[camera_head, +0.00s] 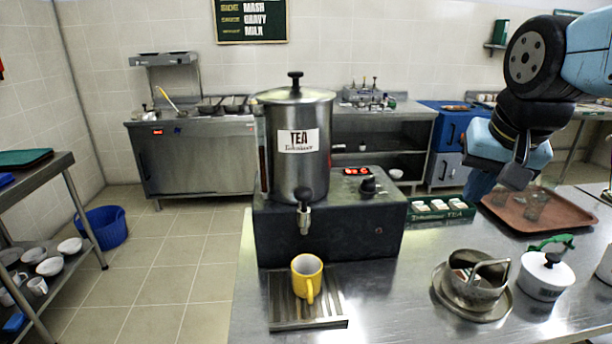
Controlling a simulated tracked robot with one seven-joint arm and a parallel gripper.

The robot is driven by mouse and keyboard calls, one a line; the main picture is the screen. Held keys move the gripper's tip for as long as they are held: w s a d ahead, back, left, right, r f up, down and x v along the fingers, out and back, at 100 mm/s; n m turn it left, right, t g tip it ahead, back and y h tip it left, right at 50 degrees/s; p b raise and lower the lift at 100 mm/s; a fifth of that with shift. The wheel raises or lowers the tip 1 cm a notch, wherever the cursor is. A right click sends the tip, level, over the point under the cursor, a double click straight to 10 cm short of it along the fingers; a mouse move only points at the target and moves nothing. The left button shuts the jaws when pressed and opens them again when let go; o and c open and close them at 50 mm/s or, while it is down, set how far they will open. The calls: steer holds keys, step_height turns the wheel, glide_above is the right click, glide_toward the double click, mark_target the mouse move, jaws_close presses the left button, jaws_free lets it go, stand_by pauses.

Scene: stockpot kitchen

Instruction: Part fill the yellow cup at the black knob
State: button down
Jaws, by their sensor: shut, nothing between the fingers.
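A yellow cup (307,279) stands upright on the ribbed metal drip tray (335,305), below the tap of the steel tea urn (300,165). Its handle faces the front. The tap has a black knob (304,196) on top. A second black knob (368,185) is on the dark base right of the urn. The cup's white inside shows, but I cannot tell how much liquid it holds. My gripper (482,190) is at the upper right, shut and empty, over the brown tray's left side and well apart from cup and tap.
A brown tray (565,212) with glasses lies at the right. A green box (438,209) of packets stands beside the urn base. A metal pot (474,285) on a saucer and a white lidded pot (546,275) stand front right. Counter between cup and metal pot is clear.

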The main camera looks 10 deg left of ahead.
steer(key=w+a+r+m+g, duration=0.1)
steer(key=w+a+r+m, duration=0.2)
steer(key=a, duration=0.3)
steer(key=w+a+r+m+g, duration=0.2)
steer(key=w+a+r+m, duration=0.15)
steer(key=a, duration=0.25)
step_height(320, 180, up, 4)
steer(key=f+m+g, duration=0.1)
steer(key=m+g, duration=0.1)
steer(key=m, duration=0.5)
glide_above(303, 191)
steer(key=shift+w+a+r+n, duration=0.1)
steer(key=shift+w+r+n, duration=0.1)
steer(key=shift+r+n, duration=0.05)
step_height(303, 191, down, 14)
steer(key=shift+f, duration=0.1)
steer(key=shift+f, duration=0.9)
steer(key=shift+s+f+h, duration=0.1)
steer(key=shift+h, duration=0.2)
